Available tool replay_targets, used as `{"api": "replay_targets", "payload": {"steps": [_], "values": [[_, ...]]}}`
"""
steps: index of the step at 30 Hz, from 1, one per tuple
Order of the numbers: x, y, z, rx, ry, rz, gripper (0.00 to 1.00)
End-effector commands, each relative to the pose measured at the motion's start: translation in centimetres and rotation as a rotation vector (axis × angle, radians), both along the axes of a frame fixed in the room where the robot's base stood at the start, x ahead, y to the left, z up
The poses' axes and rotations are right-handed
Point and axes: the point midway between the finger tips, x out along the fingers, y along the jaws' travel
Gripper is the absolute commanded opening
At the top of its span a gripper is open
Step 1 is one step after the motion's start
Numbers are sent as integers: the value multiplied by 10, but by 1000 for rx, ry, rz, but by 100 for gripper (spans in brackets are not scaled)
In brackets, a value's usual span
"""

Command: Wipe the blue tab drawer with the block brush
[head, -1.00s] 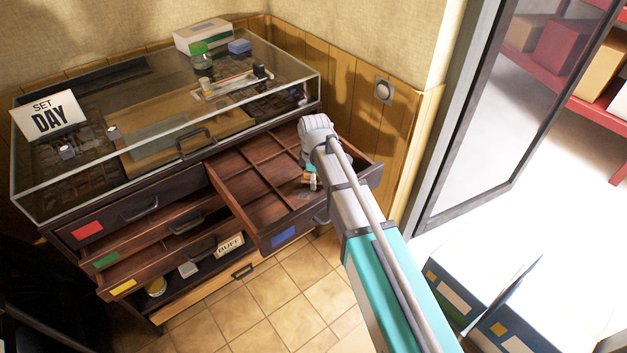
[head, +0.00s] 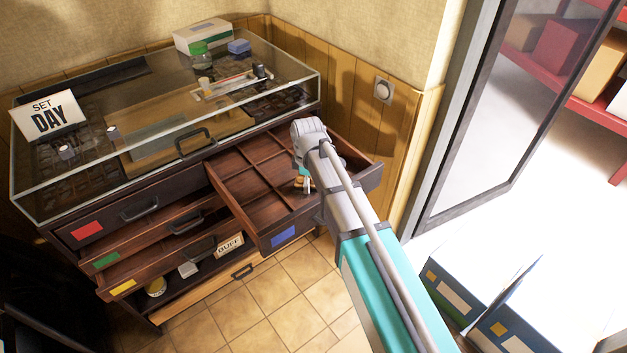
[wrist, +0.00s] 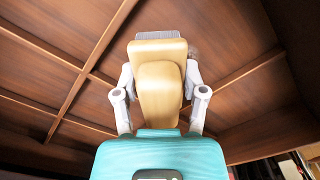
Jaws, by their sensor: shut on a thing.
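The blue tab drawer (head: 238,208) is pulled out at the right of the dark cabinet, with its blue tab (head: 283,236) on the front. Thin dividers split it into several compartments, which look empty in the head view. In the wrist view the drawer's wooden floor and dividers (wrist: 70,92) fill the background. My gripper (wrist: 160,95) is shut on the block brush (wrist: 158,75), a tan wooden block with grey bristles at its far end. In the head view my gripper is over the right part of the drawer, mostly hidden by my arm. Bristle contact cannot be told.
A glass case (head: 165,120) tops the cabinet behind the drawer. Drawers with red, green and yellow tabs (head: 122,287) are at the left. A wood-panelled wall (head: 335,135) stands close at the right. Blue boxes (head: 515,325) stand at lower right.

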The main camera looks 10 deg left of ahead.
Motion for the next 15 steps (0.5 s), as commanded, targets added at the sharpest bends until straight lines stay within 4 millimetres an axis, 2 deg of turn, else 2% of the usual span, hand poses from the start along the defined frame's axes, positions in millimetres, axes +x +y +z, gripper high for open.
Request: {"api": "replay_targets", "payload": {"steps": [7, 15], "values": [[-10, 8, 1, 0, -1, 0, 17], [-11, 10, 1, -1, -1, 0, 17]]}}
